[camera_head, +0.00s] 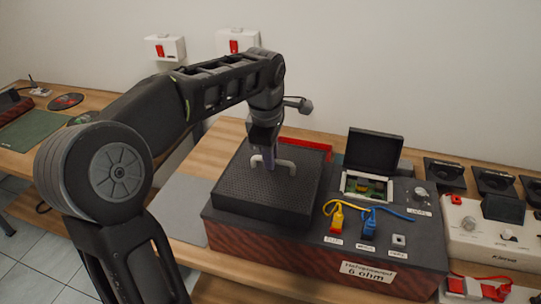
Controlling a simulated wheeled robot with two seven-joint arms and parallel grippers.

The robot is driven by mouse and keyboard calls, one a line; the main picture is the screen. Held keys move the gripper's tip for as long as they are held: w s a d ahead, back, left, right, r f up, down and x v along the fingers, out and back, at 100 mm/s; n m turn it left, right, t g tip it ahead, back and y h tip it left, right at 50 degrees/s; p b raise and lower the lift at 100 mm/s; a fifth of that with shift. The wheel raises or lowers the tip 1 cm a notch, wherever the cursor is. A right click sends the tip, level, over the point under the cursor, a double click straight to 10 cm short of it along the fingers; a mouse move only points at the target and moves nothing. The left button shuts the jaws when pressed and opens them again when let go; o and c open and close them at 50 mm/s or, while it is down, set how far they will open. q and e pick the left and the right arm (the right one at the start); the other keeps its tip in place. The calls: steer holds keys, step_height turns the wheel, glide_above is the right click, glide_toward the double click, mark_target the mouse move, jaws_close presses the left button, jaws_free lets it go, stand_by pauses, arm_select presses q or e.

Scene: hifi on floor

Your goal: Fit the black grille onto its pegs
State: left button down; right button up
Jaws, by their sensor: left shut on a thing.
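My left gripper (269,163) points down from above and is shut on the handle. The pegs are hidden under the grille. I cannot tell whether the grille is seated on them or a little above. My right gripper is out of view.
On the cabinet's right are an open black lid (373,150) over a circuit board, a yellow plug (337,218), a blue plug (370,223) and a knob (420,194). A red tray (306,149) lies behind. Black speakers and a white device (490,232) stand at the right.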

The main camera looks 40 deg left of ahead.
arm_select(q)
steer(key=c, duration=1.4)
jaws_free()
steer(key=shift+o, duration=0.2)
step_height(320, 180, up, 8)
steer(key=s, duration=0.1)
steer(key=shift+s+d+f+p, duration=0.15)
steer(key=shift+s+d+p, duration=0.05)
steer(key=shift+d+p, duration=0.1)
step_height(320, 180, up, 8)
steer(key=p, duration=0.8)
